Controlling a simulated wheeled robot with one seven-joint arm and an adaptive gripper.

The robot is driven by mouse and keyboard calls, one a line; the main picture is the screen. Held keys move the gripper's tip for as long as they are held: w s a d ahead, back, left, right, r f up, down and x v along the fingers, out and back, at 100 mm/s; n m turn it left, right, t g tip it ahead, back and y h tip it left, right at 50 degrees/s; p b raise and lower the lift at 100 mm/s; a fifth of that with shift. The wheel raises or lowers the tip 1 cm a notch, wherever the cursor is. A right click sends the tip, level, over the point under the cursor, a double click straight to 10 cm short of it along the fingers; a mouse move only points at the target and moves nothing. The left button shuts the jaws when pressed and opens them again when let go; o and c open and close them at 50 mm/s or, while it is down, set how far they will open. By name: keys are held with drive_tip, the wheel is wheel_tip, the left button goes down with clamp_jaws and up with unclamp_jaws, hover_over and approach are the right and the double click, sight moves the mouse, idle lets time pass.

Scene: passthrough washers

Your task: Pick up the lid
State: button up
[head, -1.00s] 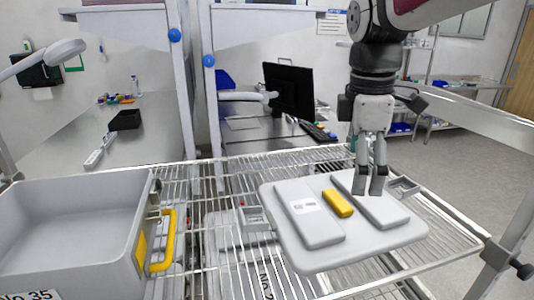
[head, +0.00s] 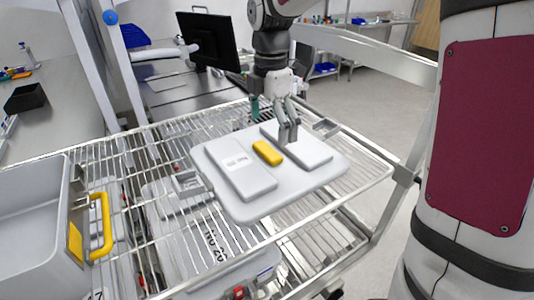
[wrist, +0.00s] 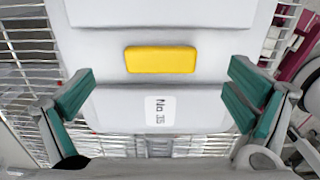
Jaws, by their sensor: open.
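The lid (head: 235,207) is a light grey plate with two raised panels and a yellow grip (head: 268,153) between them. It lies flat on a wire rack shelf. My gripper (head: 289,140) points down at the right raised panel in the head view; I cannot tell whether it touches. In the wrist view my gripper (wrist: 160,97) is open, with its green-padded fingers wide apart and nothing held. The lid's yellow grip (wrist: 160,60) shows between and beyond the fingers, with a labelled panel nearer the camera.
A grey bin (head: 30,215) with a yellow handle stands on the rack at the left. The wire rack (head: 350,185) has metal rails and a corner post at right. More grey containers (head: 215,250) sit on a level below. A monitor (head: 210,40) stands behind.

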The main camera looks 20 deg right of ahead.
sight(267, 149)
drive_tip(key=f, duration=0.4)
drive_tip(key=shift+s+a+p, duration=0.2)
drive_tip(key=shift+a+p, duration=0.1)
drive_tip(key=shift+a, duration=0.1)
drive_tip(key=shift+f, duration=0.65)
drive_tip(key=shift+w, duration=0.1)
drive_tip(key=c, duration=2)
